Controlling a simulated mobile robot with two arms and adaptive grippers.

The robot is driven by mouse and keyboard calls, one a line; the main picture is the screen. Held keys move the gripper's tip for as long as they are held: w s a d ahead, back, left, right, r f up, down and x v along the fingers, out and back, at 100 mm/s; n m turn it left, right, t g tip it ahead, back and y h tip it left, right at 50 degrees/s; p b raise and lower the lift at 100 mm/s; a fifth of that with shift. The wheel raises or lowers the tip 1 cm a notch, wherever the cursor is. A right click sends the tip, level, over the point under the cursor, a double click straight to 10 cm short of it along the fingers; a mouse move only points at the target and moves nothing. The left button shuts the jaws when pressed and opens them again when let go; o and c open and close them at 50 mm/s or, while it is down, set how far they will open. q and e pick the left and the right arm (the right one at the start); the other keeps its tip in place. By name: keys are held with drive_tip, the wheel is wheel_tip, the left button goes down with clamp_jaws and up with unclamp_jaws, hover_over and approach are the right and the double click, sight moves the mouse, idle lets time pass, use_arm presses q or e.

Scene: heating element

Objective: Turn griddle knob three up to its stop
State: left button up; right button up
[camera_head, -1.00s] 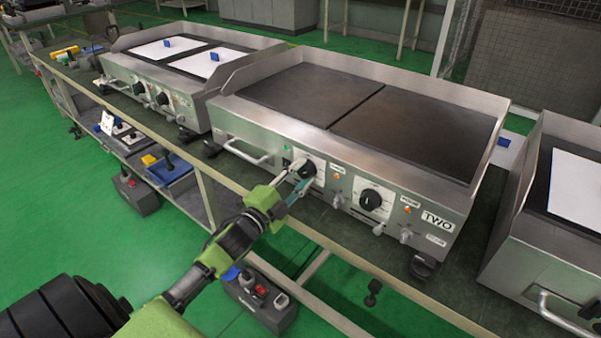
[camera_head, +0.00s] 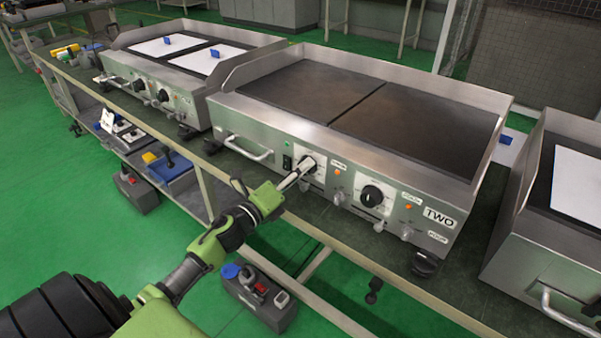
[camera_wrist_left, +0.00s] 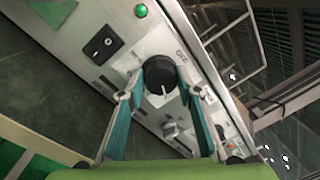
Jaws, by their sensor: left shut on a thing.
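The middle griddle (camera_head: 372,190) has a sign reading TWO and two black knobs on its front panel. My left gripper (camera_head: 300,168) is at the left knob (camera_head: 309,161), partly hiding it. In the left wrist view, that round black knob (camera_wrist_left: 160,76) sits between the teal fingers of my left gripper (camera_wrist_left: 158,84), which is shut on it. A white pointer mark shows on the knob's lower edge, and OFF lettering is beside it on the panel. The right knob (camera_head: 372,196) is untouched. The small labels are too blurred to read surely. My right gripper is out of view.
A black rocker switch (camera_wrist_left: 100,42) and a green lamp (camera_wrist_left: 141,11) are beside the held knob. A bar handle (camera_head: 248,150) is to its left. Other griddles stand on both sides. A grey control box (camera_head: 257,297) is below the bench.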

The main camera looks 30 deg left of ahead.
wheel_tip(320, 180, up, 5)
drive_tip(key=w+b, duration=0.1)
use_arm(q)
drive_tip(key=shift+r+m+g+h+p, duration=0.2)
drive_tip(key=shift+m+p, duration=0.3)
drive_tip(key=shift+m, duration=2.95)
drive_tip(key=shift+f+m+g+h+p, duration=0.1)
drive_tip(key=shift+m+g+p, duration=0.35)
drive_tip(key=shift+m, duration=2.95)
drive_tip(key=shift+r+m+g+h+p, duration=0.15)
drive_tip(key=shift+m+p, duration=0.4)
drive_tip(key=shift+m, duration=2.9)
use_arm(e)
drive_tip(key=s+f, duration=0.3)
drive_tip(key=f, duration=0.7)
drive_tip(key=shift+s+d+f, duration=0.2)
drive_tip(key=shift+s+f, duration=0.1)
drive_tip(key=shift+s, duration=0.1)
use_arm(q)
drive_tip(key=o, duration=1.1)
drive_tip(key=shift+f, duration=0.1)
drive_tip(key=shift+o, duration=0.2)
